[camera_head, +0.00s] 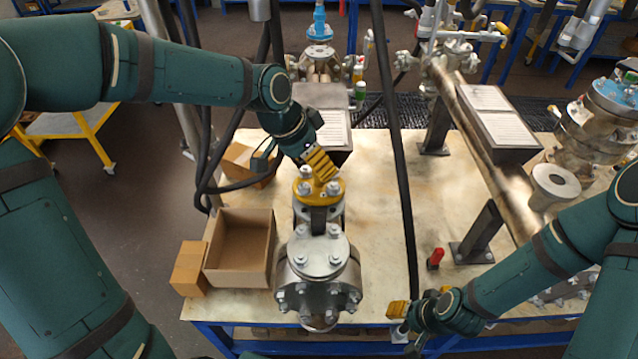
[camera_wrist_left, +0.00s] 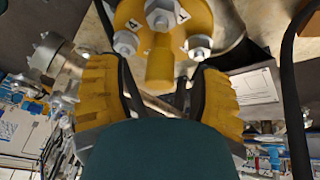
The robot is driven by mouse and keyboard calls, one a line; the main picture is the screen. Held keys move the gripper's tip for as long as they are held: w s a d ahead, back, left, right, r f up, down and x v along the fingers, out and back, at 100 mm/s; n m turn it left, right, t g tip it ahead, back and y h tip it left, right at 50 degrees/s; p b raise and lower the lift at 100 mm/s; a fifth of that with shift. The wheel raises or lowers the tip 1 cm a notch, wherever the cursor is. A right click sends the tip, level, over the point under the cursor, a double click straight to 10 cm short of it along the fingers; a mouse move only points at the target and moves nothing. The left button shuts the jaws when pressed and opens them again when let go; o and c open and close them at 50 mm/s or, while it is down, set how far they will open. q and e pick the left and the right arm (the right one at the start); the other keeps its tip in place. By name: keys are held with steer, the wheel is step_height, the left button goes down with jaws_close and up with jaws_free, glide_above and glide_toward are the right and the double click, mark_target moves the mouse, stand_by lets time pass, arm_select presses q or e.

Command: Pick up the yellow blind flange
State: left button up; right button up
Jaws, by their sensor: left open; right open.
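The yellow blind flange (camera_head: 331,194) sits on top of the grey flanged vessel (camera_head: 318,262), at its far end. In the left wrist view the flange (camera_wrist_left: 187,18) shows at the top, with silver bolts and a yellow stem pointing down between the fingers. My left gripper (camera_head: 322,172) is directly over the flange, its yellow fingers close to it. In the wrist view the left gripper (camera_wrist_left: 165,95) is open, fingers on both sides of the stem with gaps. My right gripper (camera_head: 399,312) is open and empty at the table's front edge, right of the vessel.
An open cardboard box (camera_head: 240,247) and a small closed box (camera_head: 189,268) stand left of the vessel. A black cable (camera_head: 398,150) hangs right of it. A long pipe on stands (camera_head: 483,130) and a red-handled item (camera_head: 436,257) are further right. The table (camera_head: 385,225) is bare between.

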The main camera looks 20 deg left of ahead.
arm_select(q)
steer(key=shift+x, duration=1.1)
jaws_close()
steer(key=shift+w+r, duration=0.1)
steer(key=shift+r, duration=0.15)
